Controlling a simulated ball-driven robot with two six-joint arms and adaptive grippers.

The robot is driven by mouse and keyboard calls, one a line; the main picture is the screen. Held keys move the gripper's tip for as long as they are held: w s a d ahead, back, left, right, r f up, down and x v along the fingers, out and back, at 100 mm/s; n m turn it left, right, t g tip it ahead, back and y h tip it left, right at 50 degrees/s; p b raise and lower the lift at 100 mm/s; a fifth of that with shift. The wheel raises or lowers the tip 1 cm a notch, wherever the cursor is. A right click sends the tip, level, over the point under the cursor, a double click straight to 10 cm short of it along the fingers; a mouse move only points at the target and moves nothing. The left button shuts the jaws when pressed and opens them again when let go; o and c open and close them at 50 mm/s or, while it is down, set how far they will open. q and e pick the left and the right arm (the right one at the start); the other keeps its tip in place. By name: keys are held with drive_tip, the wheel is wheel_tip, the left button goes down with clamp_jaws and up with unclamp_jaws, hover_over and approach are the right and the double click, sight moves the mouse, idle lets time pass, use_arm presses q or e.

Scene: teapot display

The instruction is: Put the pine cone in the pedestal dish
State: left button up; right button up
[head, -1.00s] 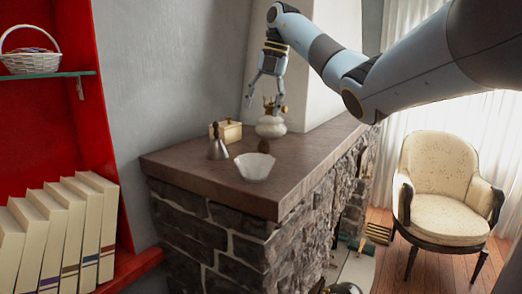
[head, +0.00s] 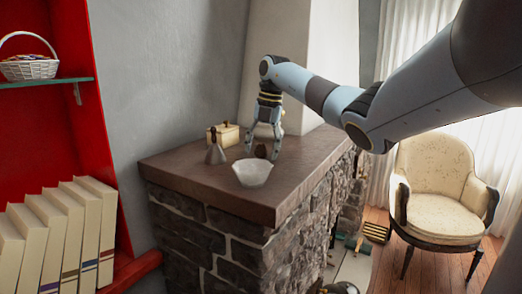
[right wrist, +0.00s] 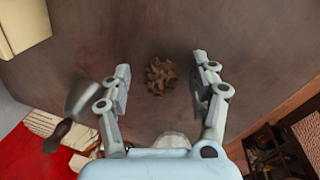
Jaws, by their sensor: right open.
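The brown pine cone (head: 261,151) stands on the stone mantel's dark top, behind the dish in the head view. My right gripper (head: 262,154) is open and points down, with its fingers on either side of the pine cone. In the right wrist view the pine cone (right wrist: 161,76) lies between the two spread fingers (right wrist: 161,70), with a gap on each side. The pedestal dish (head: 254,173) is white and faceted, near the mantel's front edge. Only a pale part of the dish (right wrist: 173,140) shows in the right wrist view, the rest hidden by my gripper. My left gripper is not in view.
A grey metal bell-like object (head: 215,153) with a dark handle stands left of the dish. A cream box (head: 228,135) is behind it. The mantel top (head: 205,178) is bare at the front left. A red bookshelf (head: 113,215) is at left, an armchair (head: 440,205) at right.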

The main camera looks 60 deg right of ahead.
drive_tip(key=shift+c, duration=0.4)
drive_tip(key=c, duration=0.8)
